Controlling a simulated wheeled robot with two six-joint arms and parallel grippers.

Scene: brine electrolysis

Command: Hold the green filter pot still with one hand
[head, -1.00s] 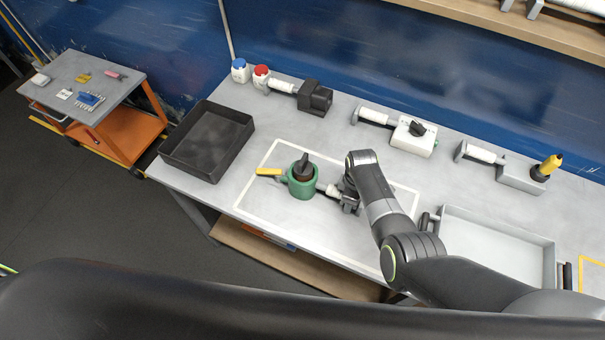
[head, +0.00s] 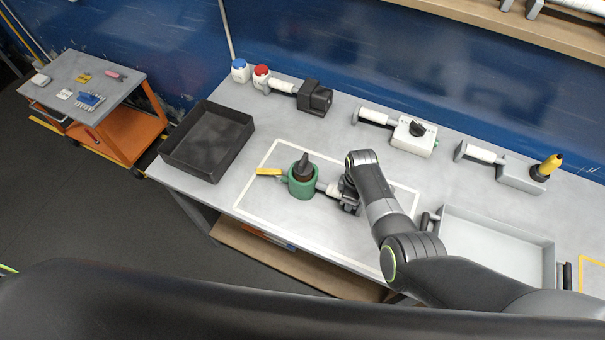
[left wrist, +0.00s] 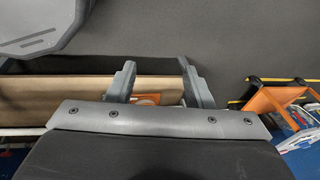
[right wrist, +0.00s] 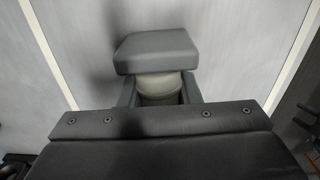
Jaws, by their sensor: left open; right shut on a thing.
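The green filter pot (head: 301,185) stands upright on the table inside a white outlined rectangle. It has a dark top with a black knob (head: 304,163), a yellow handle (head: 269,172) on its left and a pale handle (head: 329,189) on its right. My right gripper (head: 347,193) is at the right end of the pale handle. In the right wrist view its fingers (right wrist: 161,92) are shut around a pale grip (right wrist: 158,83) below a grey end block (right wrist: 155,52). My left gripper (left wrist: 160,88) is open and empty, in the left wrist view only, away from the pot.
A black tray (head: 171,166) stands left of the outline and a grey tray (head: 550,262) to the right.

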